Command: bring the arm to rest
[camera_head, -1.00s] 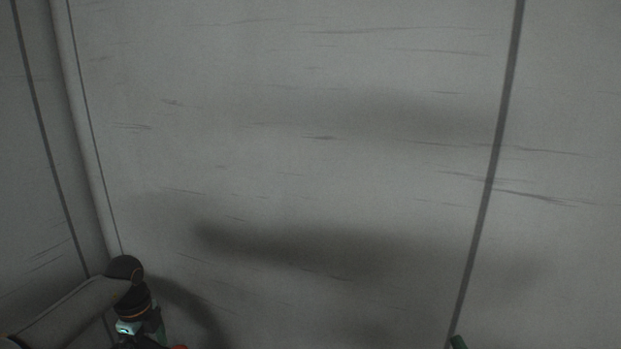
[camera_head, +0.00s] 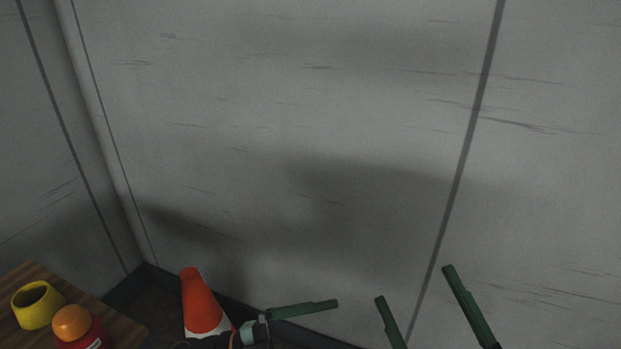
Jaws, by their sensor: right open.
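My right gripper (camera_head: 414,283) shows best at the bottom right in the head view. Its two green fingers stand well apart with nothing between them, and its body is below the frame. My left gripper (camera_head: 300,309) is at the bottom centre, with one green finger pointing right. Its other finger is not clearly visible, so its opening cannot be judged. Most of both arms is out of view.
A wooden table (camera_head: 125,323) at the lower left bears a yellow ring-shaped object (camera_head: 38,310) and a red object with an orange ball-like top (camera_head: 72,322). An orange cone (camera_head: 200,303) stands near the grey wall (camera_head: 280,120), left of my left gripper.

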